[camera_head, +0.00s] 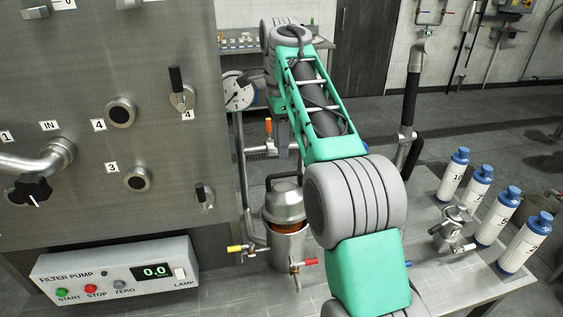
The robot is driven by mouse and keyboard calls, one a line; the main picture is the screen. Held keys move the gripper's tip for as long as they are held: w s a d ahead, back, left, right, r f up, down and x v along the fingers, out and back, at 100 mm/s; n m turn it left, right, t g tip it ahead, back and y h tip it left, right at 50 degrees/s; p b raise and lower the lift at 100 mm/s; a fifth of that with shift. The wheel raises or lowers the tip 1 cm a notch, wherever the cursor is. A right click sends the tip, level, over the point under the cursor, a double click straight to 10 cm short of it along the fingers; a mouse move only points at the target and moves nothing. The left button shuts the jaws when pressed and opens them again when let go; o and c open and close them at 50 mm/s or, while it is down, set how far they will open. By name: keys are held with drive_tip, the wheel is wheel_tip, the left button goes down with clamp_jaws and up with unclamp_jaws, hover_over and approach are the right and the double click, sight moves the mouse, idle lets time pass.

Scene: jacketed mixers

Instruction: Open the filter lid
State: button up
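The filter is most likely the steel vessel (287,245) standing on the bench at the centre, left of my arm. Its domed steel lid (284,203) sits over the top, with a dark looped handle (282,178) above it. An orange-brown band shows between the lid and the vessel's rim; I cannot tell whether the lid is seated. My green and grey arm rises from the bottom edge, bends at a large grey joint right beside the vessel and reaches up and back. My gripper cannot be made out; the arm's links hide the area behind them.
A steel panel (70,110) with knobs and levers fills the left. The filter pump box (120,275) reads 0.0. Yellow (235,249) and red (309,262) valve handles flank the vessel. Several blue-capped bottles (497,215) and a small steel fitting (452,229) stand at right.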

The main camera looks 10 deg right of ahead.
hover_over(286, 192)
drive_tip(key=w, duration=0.4)
wheel_tip(286, 192, down, 8)
drive_tip(key=shift+a+r+b, duration=0.15)
drive_tip(key=shift+r+b, duration=0.05)
drive_tip(key=shift+b, duration=0.25)
drive_tip(key=shift+c, duration=0.2)
clamp_jaws()
